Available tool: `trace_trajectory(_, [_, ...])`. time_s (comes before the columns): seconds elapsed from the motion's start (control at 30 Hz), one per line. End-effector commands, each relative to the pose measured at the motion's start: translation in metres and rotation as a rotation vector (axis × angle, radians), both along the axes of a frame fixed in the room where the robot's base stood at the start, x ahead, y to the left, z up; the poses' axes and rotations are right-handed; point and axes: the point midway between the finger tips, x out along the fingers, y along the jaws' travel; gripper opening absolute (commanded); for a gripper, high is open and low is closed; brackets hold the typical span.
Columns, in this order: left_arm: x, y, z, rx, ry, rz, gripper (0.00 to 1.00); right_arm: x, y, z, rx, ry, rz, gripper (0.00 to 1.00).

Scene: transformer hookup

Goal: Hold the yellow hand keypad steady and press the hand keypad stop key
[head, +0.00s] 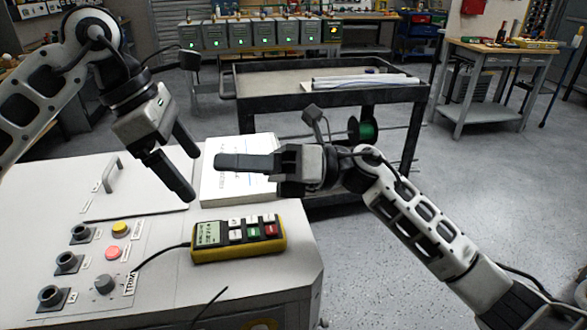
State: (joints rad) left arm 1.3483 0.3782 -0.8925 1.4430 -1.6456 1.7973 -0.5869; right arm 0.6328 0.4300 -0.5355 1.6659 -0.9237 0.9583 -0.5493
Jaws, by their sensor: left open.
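The yellow hand keypad (238,255) lies flat on the grey cabinet top near its right front edge. It has a pale green screen (208,233) on its left and white, green and red keys on its right. The red key (270,230) is at the right end; its lettering is too small to read. My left gripper (192,175) is open and empty, up and to the left of the keypad, fingers pointing down. My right gripper (218,162) points left above the white sheet, behind the keypad; its fingers overlap in this view. Neither gripper appears to touch the keypad.
A black cable (155,256) runs from the keypad's left end. The cabinet top (150,300) carries yellow and red buttons (116,240), black sockets (67,262), a knob and a handle (112,175). A white sheet or booklet (215,190) lies behind the keypad. A black cart (320,75) stands beyond.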

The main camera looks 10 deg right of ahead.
Motion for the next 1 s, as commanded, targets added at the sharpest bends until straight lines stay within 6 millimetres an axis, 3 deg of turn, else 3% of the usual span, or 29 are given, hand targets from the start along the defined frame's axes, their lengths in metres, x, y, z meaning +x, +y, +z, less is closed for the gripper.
trace_trajectory(0.07, [0.0,0.0,0.0,0.0,0.0,0.0,0.91,-0.009,0.011,-0.008,-0.22,-0.202,0.108,0.36])
trace_trajectory(0.17, [0.0,0.0,0.0,0.0,0.0,0.0,0.91,-0.012,0.008,-0.028,-0.506,-0.408,0.229,0.36])
trace_trajectory(0.3, [0.0,0.0,0.0,0.0,0.0,0.0,0.91,0.001,-0.023,-0.046,-0.88,-0.6,0.357,0.36])
trace_trajectory(0.5, [0.0,0.0,0.0,0.0,0.0,0.0,0.91,0.021,-0.071,-0.044,-1.23,-0.698,0.446,0.36])
trace_trajectory(0.77, [0.0,-0.005,-0.013,0.001,0.002,-0.001,0.91,0.026,-0.086,-0.042,-1.329,-0.709,0.47,0.36])
trace_trajectory(1.0, [-0.001,-0.022,-0.054,-0.001,0.004,-0.003,0.91,0.026,-0.085,-0.042,-1.324,-0.709,0.468,0.36])
